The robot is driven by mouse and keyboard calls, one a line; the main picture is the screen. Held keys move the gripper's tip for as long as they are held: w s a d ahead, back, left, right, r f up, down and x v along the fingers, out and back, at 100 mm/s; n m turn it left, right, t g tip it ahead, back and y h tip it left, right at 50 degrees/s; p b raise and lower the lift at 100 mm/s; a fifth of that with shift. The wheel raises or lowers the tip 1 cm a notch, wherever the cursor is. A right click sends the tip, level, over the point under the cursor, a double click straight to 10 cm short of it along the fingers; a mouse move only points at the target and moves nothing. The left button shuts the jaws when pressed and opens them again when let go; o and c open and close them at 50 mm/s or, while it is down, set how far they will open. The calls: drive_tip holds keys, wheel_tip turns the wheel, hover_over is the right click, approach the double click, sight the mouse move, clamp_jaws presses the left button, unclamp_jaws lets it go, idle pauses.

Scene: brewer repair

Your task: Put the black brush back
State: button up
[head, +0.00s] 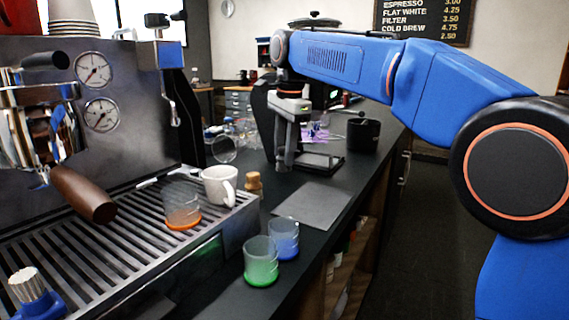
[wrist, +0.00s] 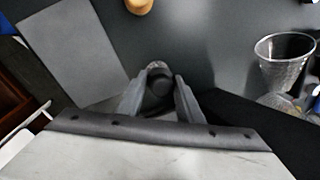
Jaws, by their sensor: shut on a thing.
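My gripper (head: 284,150) is over the dark counter, beyond the grey mat, pointing down. In the wrist view its two grey fingers (wrist: 159,95) are closed around a dark, rounded thing, which I take to be the black brush (wrist: 158,82). A paler, greyish patch shows at its far end. Most of the brush is hidden by the fingers, and I cannot make it out clearly in the head view. I cannot tell whether it touches the counter. A blue holder with a pale-topped brush (head: 28,282) stands at the lower left of the head view.
The grey mat (head: 312,205) lies on the counter near a cork-coloured piece (head: 254,182). A clear glass (head: 224,149) is left of my gripper, a black container (head: 363,134) right. Green (head: 261,262) and blue (head: 285,238) glasses stand in front. A white mug (head: 219,187) sits by the espresso machine.

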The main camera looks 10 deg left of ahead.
drive_tip(key=shift+f, duration=1.7)
drive_tip(key=shift+f, duration=0.1)
drive_tip(key=o, duration=1.1)
drive_tip(key=r, duration=0.7)
drive_tip(key=s+d+r, duration=0.1)
drive_tip(key=r, duration=0.3)
drive_tip(key=shift+s+r, duration=0.1)
drive_tip(key=shift+r, duration=0.15)
drive_tip(key=shift+d+r, duration=0.1)
drive_tip(key=shift+r, duration=0.2)
